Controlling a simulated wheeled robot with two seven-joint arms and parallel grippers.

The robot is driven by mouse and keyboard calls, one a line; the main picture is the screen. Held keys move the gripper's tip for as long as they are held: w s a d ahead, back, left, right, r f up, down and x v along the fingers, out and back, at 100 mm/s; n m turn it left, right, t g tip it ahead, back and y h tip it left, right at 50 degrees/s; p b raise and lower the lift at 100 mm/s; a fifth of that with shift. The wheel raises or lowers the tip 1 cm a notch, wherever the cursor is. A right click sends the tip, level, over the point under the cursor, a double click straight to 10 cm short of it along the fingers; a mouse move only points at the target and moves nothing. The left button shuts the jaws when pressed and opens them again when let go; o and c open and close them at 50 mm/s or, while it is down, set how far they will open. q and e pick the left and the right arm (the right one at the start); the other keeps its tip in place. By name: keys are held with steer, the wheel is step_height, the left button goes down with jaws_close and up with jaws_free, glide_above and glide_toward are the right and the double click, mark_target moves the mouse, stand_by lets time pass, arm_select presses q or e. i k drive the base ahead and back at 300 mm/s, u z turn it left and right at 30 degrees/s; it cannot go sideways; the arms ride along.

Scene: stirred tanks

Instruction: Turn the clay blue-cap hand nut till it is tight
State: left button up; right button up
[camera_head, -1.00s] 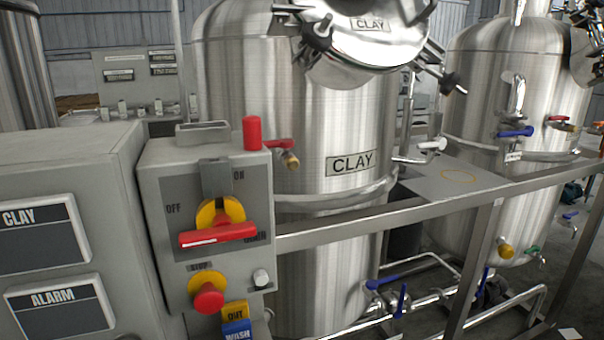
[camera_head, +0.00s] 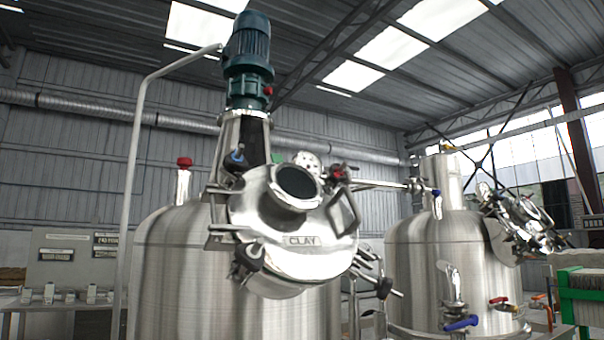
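The clay tank (camera_head: 165,275) stands in the middle with its round lid (camera_head: 300,262), marked CLAY, tilted toward me. Hand nuts sit around the lid's rim. One at the lid's upper left has a blue cap (camera_head: 237,157); it is small, and I cannot tell how tight it is. A red-capped one (camera_head: 338,174) sits at the upper right. Dark knobs show at the lower left (camera_head: 247,257) and lower right (camera_head: 385,287). Neither of my grippers is in view.
A green motor (camera_head: 248,60) stands on top of the clay tank. A pale bent pipe (camera_head: 134,180) rises at its left. A second steel tank (camera_head: 415,260) with a blue-handled valve (camera_head: 461,323) stands at the right. A green-framed rack (camera_head: 580,290) is at the far right.

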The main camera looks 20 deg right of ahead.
mark_target(233, 164)
steer(key=z, duration=1.35)
steer(key=k, duration=0.9)
steer(key=u, duration=1.55)
steer(key=i, duration=0.5)
